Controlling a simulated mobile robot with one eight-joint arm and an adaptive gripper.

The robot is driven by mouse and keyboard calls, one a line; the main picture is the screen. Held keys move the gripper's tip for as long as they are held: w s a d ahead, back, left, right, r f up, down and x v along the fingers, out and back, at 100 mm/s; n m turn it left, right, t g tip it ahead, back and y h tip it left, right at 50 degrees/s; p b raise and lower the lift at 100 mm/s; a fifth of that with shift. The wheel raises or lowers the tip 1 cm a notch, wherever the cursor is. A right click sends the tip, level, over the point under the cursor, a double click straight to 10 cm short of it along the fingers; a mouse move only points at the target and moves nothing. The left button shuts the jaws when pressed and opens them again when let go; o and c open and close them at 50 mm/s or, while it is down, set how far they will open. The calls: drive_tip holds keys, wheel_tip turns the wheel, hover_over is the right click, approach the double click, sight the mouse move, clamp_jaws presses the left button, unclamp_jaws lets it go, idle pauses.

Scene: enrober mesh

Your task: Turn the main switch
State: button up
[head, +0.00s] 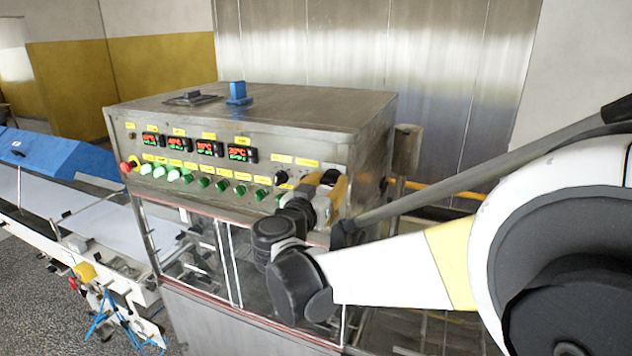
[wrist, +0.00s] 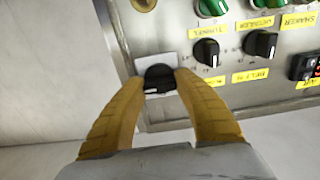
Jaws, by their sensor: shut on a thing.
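The main switch (wrist: 159,77) is a black knob on a pale plate near the edge of the steel panel in the wrist view. My gripper (wrist: 160,82) has its two yellow fingers on either side of the knob, shut on it. The fingers hide the knob's sides, so its exact turn angle is hard to read. In the head view my gripper (head: 330,188) is at the right end of the control panel (head: 225,170), and it and my arm hide the main switch there.
Two other black knobs (wrist: 207,52) (wrist: 260,44) sit beside the main switch. Green buttons (head: 203,183), displays (head: 205,148) and a red emergency button (head: 125,167) line the panel. A blue block (head: 238,92) stands on the cabinet top. A conveyor (head: 80,215) runs at left.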

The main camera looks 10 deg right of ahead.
drive_tip(key=n+b, duration=0.2)
drive_tip(key=n, duration=0.2)
drive_tip(key=shift+n+b, duration=0.35)
drive_tip(key=shift+n, duration=0.05)
drive_tip(key=n+b, duration=0.2)
drive_tip(key=n, duration=0.2)
drive_tip(key=shift+n, duration=0.3)
drive_tip(key=n+b, duration=0.1)
drive_tip(key=n, duration=0.3)
drive_tip(key=shift+n, duration=0.3)
drive_tip(key=shift+w+n+b, duration=0.1)
drive_tip(key=shift+n+b, duration=0.5)
drive_tip(key=shift+n, duration=1.3)
drive_tip(key=o, duration=1.2)
drive_tip(key=shift+c, duration=0.2)
